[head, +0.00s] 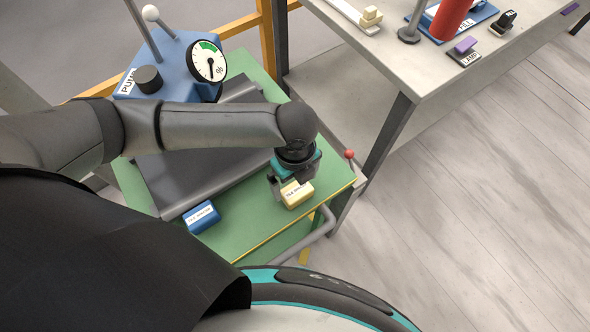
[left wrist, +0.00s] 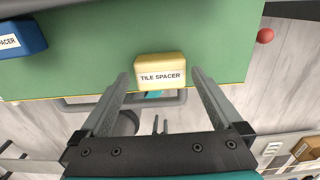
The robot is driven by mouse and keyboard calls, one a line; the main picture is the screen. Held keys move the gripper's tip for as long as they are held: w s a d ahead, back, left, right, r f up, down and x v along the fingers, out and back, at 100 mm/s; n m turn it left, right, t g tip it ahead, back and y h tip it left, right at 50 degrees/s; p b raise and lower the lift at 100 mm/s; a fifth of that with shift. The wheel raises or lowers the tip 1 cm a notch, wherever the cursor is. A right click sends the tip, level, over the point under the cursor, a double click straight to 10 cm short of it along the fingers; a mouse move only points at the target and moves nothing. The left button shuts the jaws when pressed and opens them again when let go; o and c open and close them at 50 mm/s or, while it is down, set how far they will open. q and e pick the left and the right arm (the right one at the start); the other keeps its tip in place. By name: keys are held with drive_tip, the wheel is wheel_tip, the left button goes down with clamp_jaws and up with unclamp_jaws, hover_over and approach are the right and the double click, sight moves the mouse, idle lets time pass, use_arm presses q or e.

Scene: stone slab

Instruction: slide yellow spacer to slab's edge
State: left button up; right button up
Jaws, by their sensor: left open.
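The yellow spacer (head: 297,194), labelled TILE SPACER, lies on the green top (head: 245,228) near its front edge. The dark grey slab (head: 170,178) lies on the green top, left of the spacer, partly hidden by my left arm. My left gripper (head: 291,182) is low over the green top, right at the spacer. In the left wrist view, the open fingers (left wrist: 160,74) stand either side of the yellow spacer (left wrist: 160,63), with a gap on each side. I cannot tell whether they touch the green top. My right gripper is not in view.
A blue spacer (head: 201,217) lies at the front left of the green top. A blue pump with a gauge (head: 207,62) stands behind. A red ball knob (head: 349,154) is at the right corner. A grey table (head: 450,58) with several items stands beyond.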

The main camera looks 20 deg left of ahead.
sight(295, 187)
use_arm(q)
wheel_tip(295, 187, down, 3)
drive_tip(key=shift+r, duration=0.15)
drive_tip(key=shift+f+b, duration=0.35)
drive_tip(key=shift+f, duration=0.15)
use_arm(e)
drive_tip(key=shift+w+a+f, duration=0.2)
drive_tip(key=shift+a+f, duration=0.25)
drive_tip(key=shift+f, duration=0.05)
use_arm(q)
drive_tip(key=shift+c, duration=0.4)
